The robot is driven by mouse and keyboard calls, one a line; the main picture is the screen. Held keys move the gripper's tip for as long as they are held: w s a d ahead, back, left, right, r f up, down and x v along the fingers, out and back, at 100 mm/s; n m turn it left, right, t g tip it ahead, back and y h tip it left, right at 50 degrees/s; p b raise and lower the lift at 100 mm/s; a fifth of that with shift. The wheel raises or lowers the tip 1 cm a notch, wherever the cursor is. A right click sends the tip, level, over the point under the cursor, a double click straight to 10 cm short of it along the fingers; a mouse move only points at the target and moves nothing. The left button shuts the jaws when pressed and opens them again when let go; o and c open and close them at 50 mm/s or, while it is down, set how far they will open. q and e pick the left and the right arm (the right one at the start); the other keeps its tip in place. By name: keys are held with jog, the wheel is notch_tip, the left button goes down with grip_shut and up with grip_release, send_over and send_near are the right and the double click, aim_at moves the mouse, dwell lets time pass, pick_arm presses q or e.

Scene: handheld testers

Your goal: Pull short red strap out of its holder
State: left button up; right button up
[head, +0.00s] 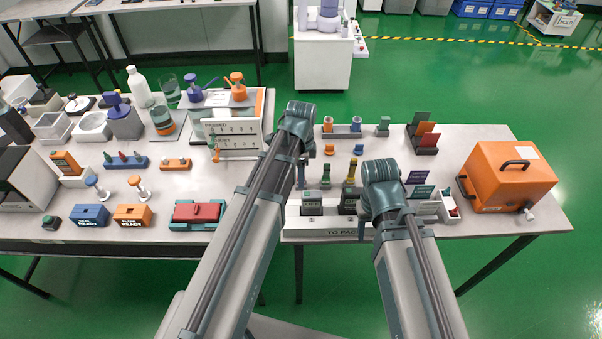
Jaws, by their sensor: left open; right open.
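I cannot clearly pick out a short red strap or its holder. A small red piece (453,212) shows in a pale holder (430,208) at the right table's front, right of my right arm; its shape is too small to tell. Handheld testers, a left one (312,204) and a right one (348,203), stand in a white tray marked "TO PACK" (330,233). My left gripper (302,179) points down above the right table's left part, mostly hidden by its arm. My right gripper (362,229) hangs by the tray's right end, also mostly hidden. Neither shows anything held.
An orange case (507,176) stands at the right end. A rack with coloured cards (424,134) and a peg row (342,132) stand behind. A red block in a teal cradle (198,213) lies on the crowded left table. Bare tabletop shows beside the case.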

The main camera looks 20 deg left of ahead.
pick_arm(q)
jog(key=shift+f+b, duration=0.35)
jog(key=shift+f, duration=0.35)
grip_shut()
dwell(1.5)
